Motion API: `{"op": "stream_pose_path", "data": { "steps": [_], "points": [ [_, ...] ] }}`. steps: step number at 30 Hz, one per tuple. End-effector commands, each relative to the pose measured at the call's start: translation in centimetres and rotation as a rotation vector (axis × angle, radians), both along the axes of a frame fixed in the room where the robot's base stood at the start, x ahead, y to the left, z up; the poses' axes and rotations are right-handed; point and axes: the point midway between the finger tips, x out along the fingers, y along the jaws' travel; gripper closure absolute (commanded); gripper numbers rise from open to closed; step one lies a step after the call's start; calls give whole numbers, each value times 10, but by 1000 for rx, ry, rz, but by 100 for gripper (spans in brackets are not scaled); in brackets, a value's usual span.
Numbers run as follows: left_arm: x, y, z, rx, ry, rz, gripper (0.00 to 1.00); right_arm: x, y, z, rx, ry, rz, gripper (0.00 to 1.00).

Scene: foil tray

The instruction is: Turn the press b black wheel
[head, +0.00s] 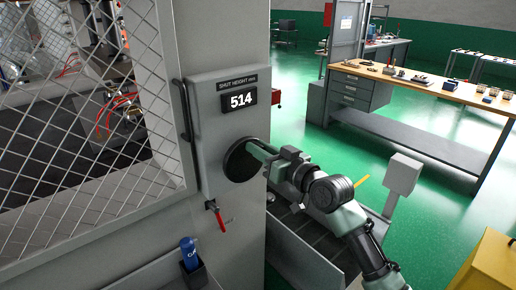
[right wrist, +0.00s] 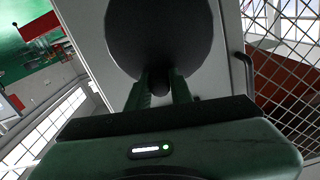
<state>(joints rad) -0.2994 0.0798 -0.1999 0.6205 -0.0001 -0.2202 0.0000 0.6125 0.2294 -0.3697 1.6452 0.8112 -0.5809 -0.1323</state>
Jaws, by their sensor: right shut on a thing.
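The black wheel (head: 240,161) is a dark disc on the grey press panel (head: 215,130), below a display reading "SHUT HEIGHT mm 514" (head: 240,100). My right gripper (head: 258,150) reaches it from the right and covers its right part. In the right wrist view the wheel (right wrist: 158,35) fills the upper middle. There the two fingers of my right gripper (right wrist: 160,85) are closed around a small dark knob (right wrist: 160,82) at the wheel's near edge. My left gripper is in neither view.
A red-handled lever (head: 218,216) hangs below the wheel. A blue can (head: 189,250) sits in a holder at the lower left. A mesh guard (head: 90,130) with a black handle (head: 184,125) stands left. A workbench (head: 420,82) is at the back right. Green floor (head: 300,90) lies between.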

Motion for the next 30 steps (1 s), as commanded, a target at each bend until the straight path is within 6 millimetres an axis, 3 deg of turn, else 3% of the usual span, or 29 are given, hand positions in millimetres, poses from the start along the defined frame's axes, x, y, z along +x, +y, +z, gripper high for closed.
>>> {"op": "stream_pose_path", "data": {
  "steps": [1,2,4,16,30],
  "points": [
    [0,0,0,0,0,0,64,0,0,-1,-2,1,0,100],
    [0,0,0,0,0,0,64,0,0,-1,-3,0,0,76],
    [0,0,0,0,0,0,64,0,0,-1,-2,0,0,57],
    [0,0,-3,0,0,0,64,-5,-4,-1,-3,-3,-1,57],
    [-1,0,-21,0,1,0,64,-59,-44,-3,-5,-2,-1,57]
  ]
}}
